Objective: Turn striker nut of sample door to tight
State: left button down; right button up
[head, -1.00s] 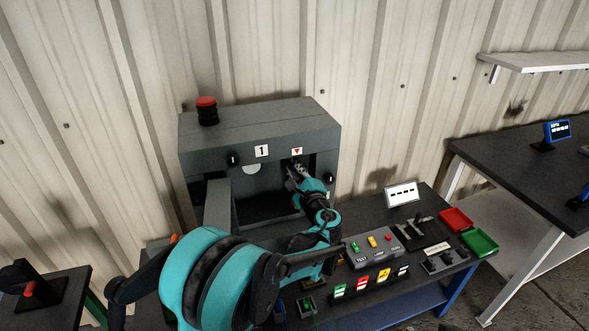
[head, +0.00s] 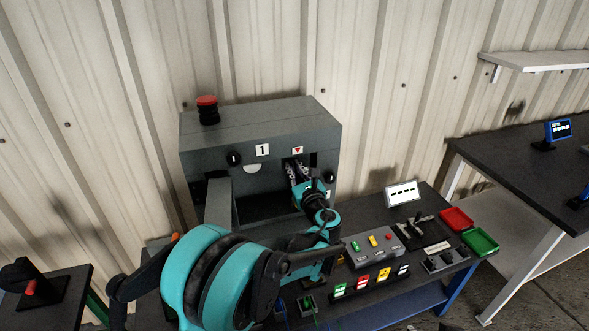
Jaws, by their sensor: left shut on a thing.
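The grey enclosure (head: 262,120) marked "1" stands against the wall. Its door (head: 220,202) looks swung open toward me at the left of the dark opening. My left gripper (head: 297,170) is at the right of the front face, just below the red triangle label (head: 298,150). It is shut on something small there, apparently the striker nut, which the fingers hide. My teal left arm covers the lower right of the opening. My right gripper is not in view.
A red mushroom button (head: 206,104) sits on top of the enclosure. At the right are a button box (head: 374,248), a small display (head: 403,194), a red tray (head: 456,219) and a green tray (head: 480,243). Another table (head: 520,165) stands further right.

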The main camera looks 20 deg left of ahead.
pick_arm(q)
jog(key=shift+m, duration=0.6)
jog(key=shift+f, duration=0.1)
jog(key=c, duration=1.6)
grip_release()
jog(key=shift+s, duration=0.1)
jog(key=v, duration=1.2)
